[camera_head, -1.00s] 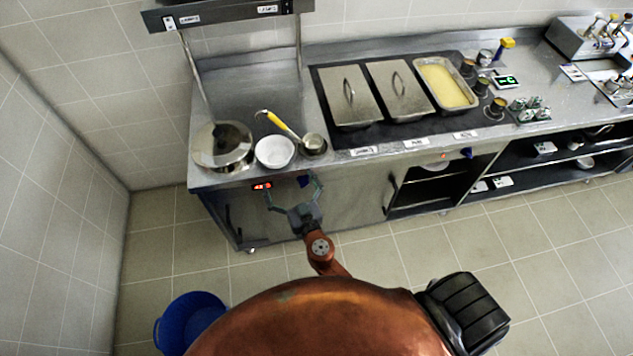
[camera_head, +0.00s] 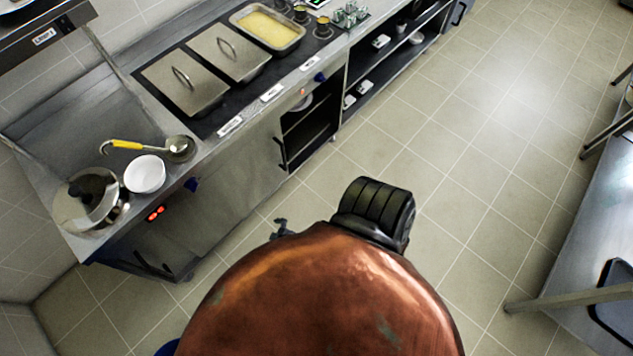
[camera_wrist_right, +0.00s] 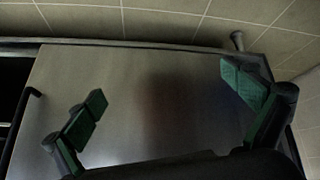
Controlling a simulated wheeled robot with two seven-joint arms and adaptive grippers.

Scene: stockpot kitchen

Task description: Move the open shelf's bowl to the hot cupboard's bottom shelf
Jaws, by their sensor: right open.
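A small white rounded thing, seemingly the bowl (camera_head: 416,38), sits in the open shelf unit (camera_head: 395,65) at the top of the head view. It is too small to make out well. The hot cupboard (camera_head: 235,160) is under the counter, its steel front on the left and a dark opening with shelves on the right. A pale thing (camera_head: 303,104) is partly visible inside. My right gripper (camera_wrist_right: 165,90) is open and empty in the right wrist view, facing a plain steel panel. In the head view it is mostly hidden behind my body. My left gripper is not in view.
The counter holds a lidded pot (camera_head: 90,198), a white bowl or stack of bowls (camera_head: 145,174), a yellow-handled ladle (camera_head: 150,147) and lidded food pans (camera_head: 185,83). A steel table (camera_head: 600,240) stands at the right. The tiled floor between is clear.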

